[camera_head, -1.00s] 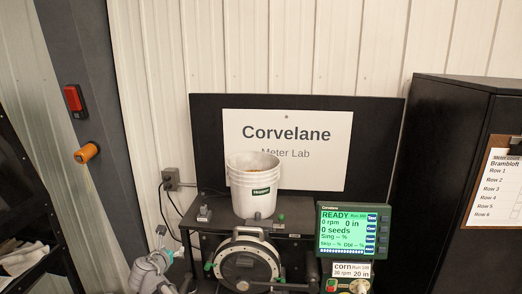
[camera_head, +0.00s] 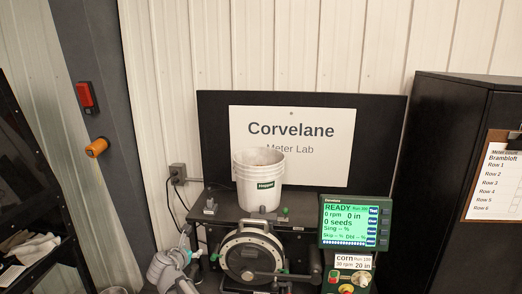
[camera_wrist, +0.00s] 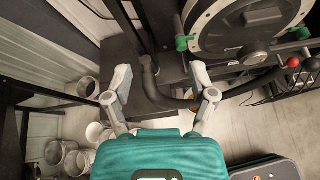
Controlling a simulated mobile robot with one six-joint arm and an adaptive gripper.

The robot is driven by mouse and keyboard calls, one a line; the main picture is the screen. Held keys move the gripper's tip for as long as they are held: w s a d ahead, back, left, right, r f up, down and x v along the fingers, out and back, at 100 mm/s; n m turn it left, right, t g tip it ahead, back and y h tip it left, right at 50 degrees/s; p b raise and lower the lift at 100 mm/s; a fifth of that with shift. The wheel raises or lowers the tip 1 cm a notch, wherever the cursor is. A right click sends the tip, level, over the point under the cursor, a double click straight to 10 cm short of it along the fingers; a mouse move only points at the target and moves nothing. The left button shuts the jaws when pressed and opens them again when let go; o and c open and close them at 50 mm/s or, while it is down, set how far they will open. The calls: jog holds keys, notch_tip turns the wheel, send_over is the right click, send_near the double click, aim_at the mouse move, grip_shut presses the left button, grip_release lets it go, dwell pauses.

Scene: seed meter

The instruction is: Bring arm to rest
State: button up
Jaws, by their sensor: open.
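My gripper (camera_wrist: 160,72) shows in the wrist view with its two grey fingers spread apart and nothing between them. The fingertips point toward the black stand and a dark curved hose. The round seed meter (camera_wrist: 248,30) with green knobs lies beyond them, up and to the right, apart from the fingers. In the head view, part of my grey arm (camera_head: 168,270) shows at the lower left, left of the seed meter (camera_head: 252,257). My fingers cannot be made out clearly there.
A white hopper bucket (camera_head: 258,190) stands on the black bench above the meter. A green-lit monitor (camera_head: 345,222) reads READY, with a control box below. A dark cabinet with a clipboard (camera_head: 495,180) is at right. White buckets (camera_wrist: 75,160) stand on the floor at lower left.

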jog(key=s+d+f+m+g+h+b, duration=0.1)
jog(key=d+f+m+g, duration=0.1)
jog(key=d+f+m, duration=0.45)
jog(key=s+d+f+m+g+b, duration=0.15)
jog(key=d+m, duration=0.25)
jog(key=d, duration=0.5)
jog(key=s+d+f+m+g+h+b, duration=0.1)
jog(key=d+f+m+g+b, duration=0.15)
jog(key=d+m, duration=0.4)
jog(key=s+d+f+m+g+y+b, duration=0.2)
jog(key=s+d+f+m+g, duration=0.1)
jog(key=s+d+m, duration=0.4)
jog(key=s+d+f+m+g+y+b, duration=0.1)
jog(key=s+d+f+m+g+b, duration=0.1)
jog(key=s+d+f+m, duration=0.4)
jog(key=d+m+g, duration=0.1)
jog(key=d+m, duration=0.1)
jog(key=d, duration=0.3)
jog(key=shift+s+d+y, duration=0.15)
jog(key=shift+s+y, duration=0.25)
